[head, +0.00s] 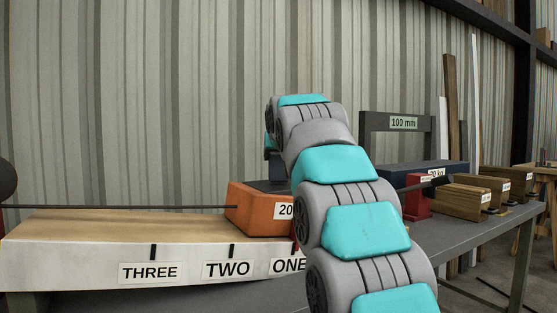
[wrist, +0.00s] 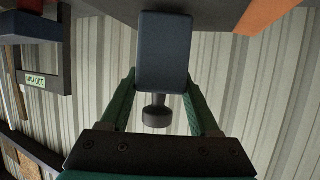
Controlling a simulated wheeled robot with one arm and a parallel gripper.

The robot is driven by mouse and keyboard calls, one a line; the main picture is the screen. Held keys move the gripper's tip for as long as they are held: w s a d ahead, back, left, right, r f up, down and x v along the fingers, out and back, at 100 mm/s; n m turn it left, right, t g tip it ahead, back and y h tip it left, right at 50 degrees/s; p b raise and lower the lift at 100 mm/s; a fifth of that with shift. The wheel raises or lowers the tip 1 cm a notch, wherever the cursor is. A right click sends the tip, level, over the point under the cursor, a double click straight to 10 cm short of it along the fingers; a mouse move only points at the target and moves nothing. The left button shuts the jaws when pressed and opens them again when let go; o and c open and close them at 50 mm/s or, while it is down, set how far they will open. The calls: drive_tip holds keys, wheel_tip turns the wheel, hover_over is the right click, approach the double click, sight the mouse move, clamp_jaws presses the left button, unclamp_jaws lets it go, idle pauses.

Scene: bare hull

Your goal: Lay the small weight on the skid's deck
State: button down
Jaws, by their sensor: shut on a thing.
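The small weight (wrist: 163,55) is a dark blue block with a round dark knob, seen in the wrist view. My gripper (wrist: 160,95) is shut on it, with a green finger on each side. The view is upside down, and the block's far end meets a dark grey surface at the picture's top. I cannot tell whether they touch. An orange block that looks like the skid (head: 250,208), labelled "20", sits on the wooden track in the head view. Its dark deck (head: 265,186) shows behind its front edge.
The track (head: 80,225) carries labels THREE, TWO and ONE. A thin line runs left from the skid. At right, a grey bench (head: 480,225) holds a dark block, a red post (head: 416,195) and several wooden blocks (head: 465,200). A grey "100 mm" frame (head: 365,135) stands behind.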

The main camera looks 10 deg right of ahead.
drive_tip(key=shift+f, duration=0.25)
drive_tip(key=shift+c, duration=0.6)
unclamp_jaws()
drive_tip(key=shift+f, duration=0.15)
drive_tip(key=v, duration=1.2)
